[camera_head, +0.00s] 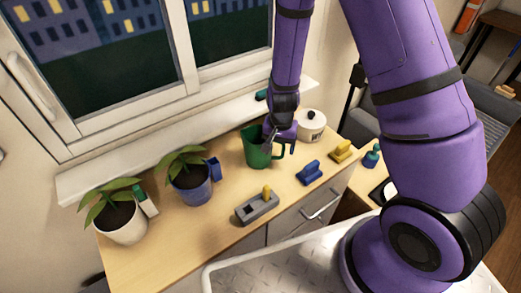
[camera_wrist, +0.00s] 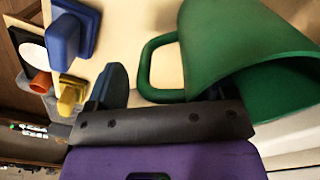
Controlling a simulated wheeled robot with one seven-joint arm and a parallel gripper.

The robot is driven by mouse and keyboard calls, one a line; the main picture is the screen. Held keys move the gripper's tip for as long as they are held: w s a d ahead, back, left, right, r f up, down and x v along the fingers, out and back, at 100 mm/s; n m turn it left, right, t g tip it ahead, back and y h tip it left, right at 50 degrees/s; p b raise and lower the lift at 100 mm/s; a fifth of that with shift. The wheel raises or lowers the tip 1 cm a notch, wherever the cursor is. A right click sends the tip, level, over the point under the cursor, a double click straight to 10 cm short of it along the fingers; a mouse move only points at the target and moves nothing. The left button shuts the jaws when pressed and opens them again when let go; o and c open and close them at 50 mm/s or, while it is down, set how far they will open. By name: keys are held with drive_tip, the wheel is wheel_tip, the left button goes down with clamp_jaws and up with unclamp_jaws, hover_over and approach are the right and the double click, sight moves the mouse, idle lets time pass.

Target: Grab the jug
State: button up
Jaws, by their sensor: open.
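The green jug (camera_head: 257,152) stands upright on the wooden counter near the window, its handle (camera_head: 281,151) to the right. In the wrist view the jug (camera_wrist: 235,40) fills the upper right, with its handle (camera_wrist: 146,65) on its left side. My gripper (camera_head: 281,141) is open at the jug's rim and handle. In the wrist view one finger of my gripper (camera_wrist: 160,90) shows left of the handle, apart from it. The other finger is mostly hidden near or inside the jug's mouth; I cannot tell whether it touches the jug.
A white lidded pot (camera_head: 311,126) stands behind my gripper. A blue block-shaped item (camera_head: 309,174) and a yellow one (camera_head: 344,152) lie to the right. A grey holder (camera_head: 257,207) is in front. Potted plants (camera_head: 191,187) stand left. The counter directly before the jug is clear.

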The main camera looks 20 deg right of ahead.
drive_tip(key=c, duration=1.3)
drive_tip(key=shift+o, duration=0.2)
drive_tip(key=shift+r, duration=0.1)
